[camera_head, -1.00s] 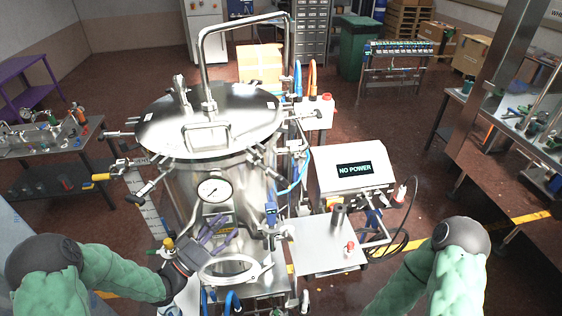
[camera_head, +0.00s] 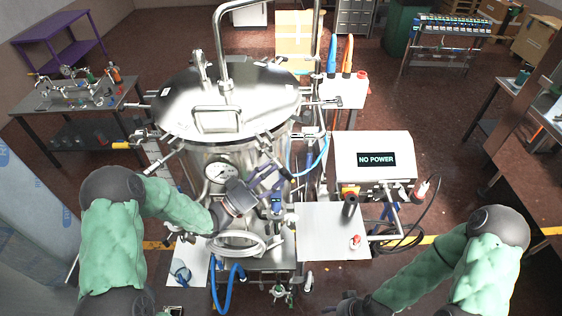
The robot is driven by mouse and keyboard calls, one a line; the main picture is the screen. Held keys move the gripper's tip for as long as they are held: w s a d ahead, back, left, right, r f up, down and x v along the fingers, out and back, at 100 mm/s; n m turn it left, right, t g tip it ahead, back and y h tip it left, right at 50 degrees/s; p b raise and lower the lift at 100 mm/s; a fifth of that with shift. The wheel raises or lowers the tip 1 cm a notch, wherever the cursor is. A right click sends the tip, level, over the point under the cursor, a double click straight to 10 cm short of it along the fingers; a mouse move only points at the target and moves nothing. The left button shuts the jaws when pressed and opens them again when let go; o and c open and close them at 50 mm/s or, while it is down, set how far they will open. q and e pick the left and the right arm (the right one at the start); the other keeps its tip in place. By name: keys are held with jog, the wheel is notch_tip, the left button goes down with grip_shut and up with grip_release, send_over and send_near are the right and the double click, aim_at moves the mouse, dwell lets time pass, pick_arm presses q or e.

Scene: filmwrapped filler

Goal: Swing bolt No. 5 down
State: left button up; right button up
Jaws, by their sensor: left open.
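The steel vessel has a round domed lid (camera_head: 270,95) with swing bolts around its rim. One swing bolt (camera_head: 167,162) sticks out at the front left, and another (camera_head: 328,103) sticks out at the right. More bolt hardware (camera_head: 272,147) is at the front right of the rim. I cannot read any numbers, so I cannot tell which is No. 5. My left gripper (camera_head: 270,178) is open in front of the vessel, right of the pressure gauge (camera_head: 221,171) and below the front-right bolt hardware. My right gripper (camera_head: 347,305) is partly cut off at the bottom edge.
A control box (camera_head: 374,157) reading "NO POWER" stands right of the vessel, behind a steel side shelf (camera_head: 325,231) with small fittings. A bench (camera_head: 70,108) stands at the left.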

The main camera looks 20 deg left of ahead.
aim_at(279, 166)
pick_arm(q)
jog(key=shift+r+p+x, duration=0.2)
jog(key=shift+p+x, duration=0.2)
jog(key=shift+x, duration=0.8)
jog(key=shift+w+d, duration=0.2)
jog(key=shift+s+a, duration=0.1)
jog(key=c, duration=0.8)
grip_shut()
jog(key=shift+w+a+f, duration=0.1)
jog(key=shift+w, duration=0.15)
jog(key=shift+s, duration=0.1)
